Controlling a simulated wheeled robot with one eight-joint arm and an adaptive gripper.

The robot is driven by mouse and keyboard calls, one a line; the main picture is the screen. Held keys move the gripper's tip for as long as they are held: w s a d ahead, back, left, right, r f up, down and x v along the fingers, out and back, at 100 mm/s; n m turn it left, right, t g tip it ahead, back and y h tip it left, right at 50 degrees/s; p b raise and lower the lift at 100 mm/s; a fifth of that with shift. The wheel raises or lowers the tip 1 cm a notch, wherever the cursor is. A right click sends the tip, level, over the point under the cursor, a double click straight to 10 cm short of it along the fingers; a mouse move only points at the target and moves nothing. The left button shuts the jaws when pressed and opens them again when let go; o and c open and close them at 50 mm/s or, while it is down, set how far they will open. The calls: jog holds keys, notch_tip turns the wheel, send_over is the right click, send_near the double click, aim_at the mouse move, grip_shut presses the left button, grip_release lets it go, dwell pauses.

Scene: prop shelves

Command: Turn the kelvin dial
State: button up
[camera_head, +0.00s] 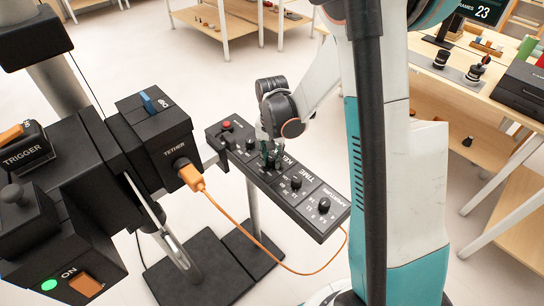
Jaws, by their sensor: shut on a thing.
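A long black control panel (312,222) stands on a post in the middle of the picture, with a row of black dials. The label starting "KEL" shows beside the dial (269,160) under my gripper, partly covered by the arm. My gripper (268,150) points down at the panel from above and is shut around this kelvin dial. The fingertips and most of the dial are small and partly hidden, so the dial's setting cannot be read.
Dials beside the TIME (296,182) and APERTURE (323,205) labels lie to the right. A red button (227,125) is at the panel's far left. An orange cable (225,215) hangs from the TETHER box (150,145). A prop table (480,85) stands at right.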

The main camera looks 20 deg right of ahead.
aim_at(272, 158)
jog(key=n+b, duration=0.1)
jog(key=n, duration=0.5)
jog(key=shift+n, duration=0.3)
dwell(0.5)
jog(key=o, duration=1.1)
jog(key=shift+c, duration=0.2)
notch_tip(272, 158, up, 12)
